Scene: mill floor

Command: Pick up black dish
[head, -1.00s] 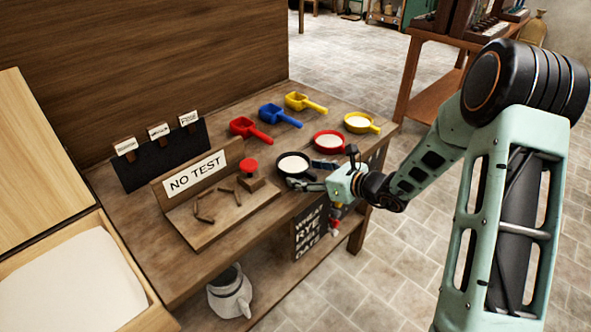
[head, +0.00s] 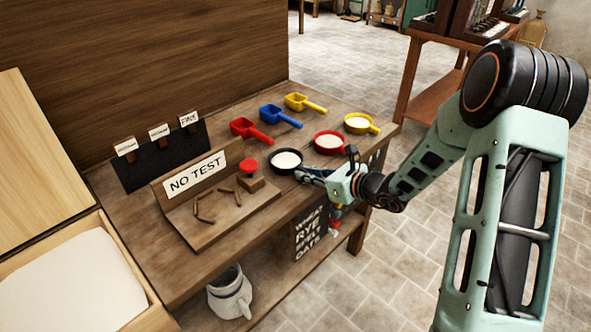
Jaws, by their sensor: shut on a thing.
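The black dish (head: 272,163) is a small round pan with pale contents, near the front edge of the wooden bench, right of the red button. My gripper (head: 303,174) reaches in from the right, low over the bench, and is shut on the dish at its right side. The exact contact, and any handle there, is hidden by the fingers. The dish looks level; I cannot tell whether it is clear of the bench top.
A red dish (head: 328,153) and a yellow dish (head: 357,133) stand behind my gripper. Red (head: 243,128), blue (head: 274,112) and yellow (head: 299,101) scoops lie farther back. The NO TEST stand (head: 195,177) with a red button (head: 249,166) is to the left.

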